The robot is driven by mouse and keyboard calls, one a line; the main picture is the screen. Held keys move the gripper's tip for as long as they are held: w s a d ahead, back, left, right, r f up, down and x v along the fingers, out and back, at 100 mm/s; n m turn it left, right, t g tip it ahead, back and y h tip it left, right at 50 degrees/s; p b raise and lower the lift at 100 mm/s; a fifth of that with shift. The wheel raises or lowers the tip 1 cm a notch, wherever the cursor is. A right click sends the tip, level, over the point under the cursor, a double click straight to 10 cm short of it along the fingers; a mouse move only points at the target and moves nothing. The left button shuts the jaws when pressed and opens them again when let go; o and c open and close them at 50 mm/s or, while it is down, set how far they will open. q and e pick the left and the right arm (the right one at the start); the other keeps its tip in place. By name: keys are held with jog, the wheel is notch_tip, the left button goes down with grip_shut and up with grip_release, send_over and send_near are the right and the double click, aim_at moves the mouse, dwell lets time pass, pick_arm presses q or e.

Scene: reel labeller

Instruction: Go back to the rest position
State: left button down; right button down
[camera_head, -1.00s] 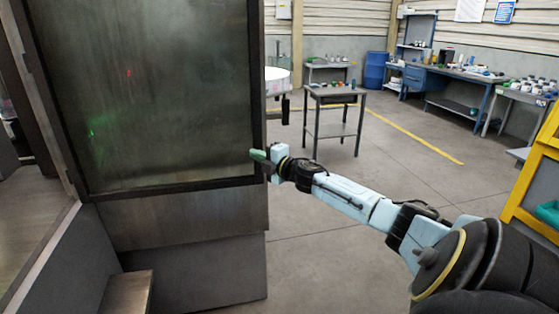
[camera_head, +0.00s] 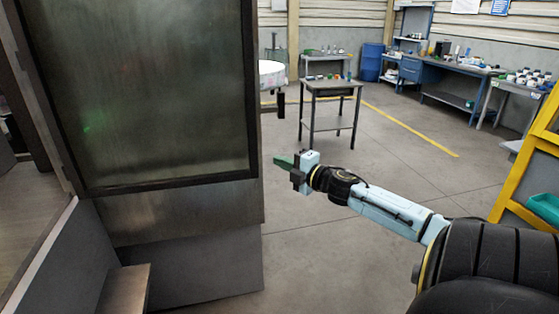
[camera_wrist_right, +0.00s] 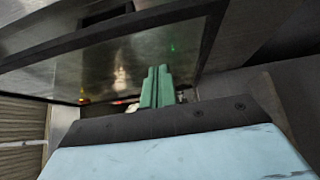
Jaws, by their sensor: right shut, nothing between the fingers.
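My right gripper (camera_head: 283,162) has green fingers and hangs in free air just right of the machine's lower right edge in the head view. It is shut and empty. In the right wrist view the green fingers (camera_wrist_right: 156,87) lie side by side, with the machine's dark-framed panel beyond them. My right arm reaches in from the lower right of the head view. My left gripper does not show.
The machine door (camera_head: 160,100) with its smoky window fills the left. A grey step (camera_head: 123,290) is at its foot. A small table (camera_head: 333,86) and a blue workbench (camera_head: 440,78) stand behind. A yellow frame (camera_head: 520,165) is at right. The middle floor is clear.

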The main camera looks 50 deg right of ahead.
jog(key=shift+s, duration=0.1)
jog(key=s+d+f+m+g+h, duration=0.15)
jog(key=s+f+m, duration=0.25)
jog(key=f, duration=0.8)
jog(key=s+d+f+m+g+h, duration=0.1)
jog(key=s+f+m+g+h, duration=0.15)
jog(key=f, duration=0.85)
jog(key=s+a+f+m+g+b, duration=0.1)
jog(key=s+a+f+m+g, duration=0.15)
jog(key=s+f, duration=0.4)
jog(key=s+a+f+m+g, duration=0.2)
jog(key=s+a+f, duration=0.1)
jog(key=f, duration=0.7)
jog(key=s+a+f+m+g+y, duration=0.25)
jog(key=s+a+f+g, duration=0.25)
jog(key=s+a+f, duration=0.95)
jog(key=s+a+f+m+g+y+b, duration=0.1)
jog(key=s+a+f, duration=0.6)
jog(key=s+a, duration=0.7)
jog(key=shift+a+f+m+g+y, duration=0.15)
jog(key=shift+a+m+g+y, duration=0.3)
jog(key=shift+g, duration=0.8)
jog(key=shift+s+d, duration=0.1)
jog(key=shift+s, duration=0.1)
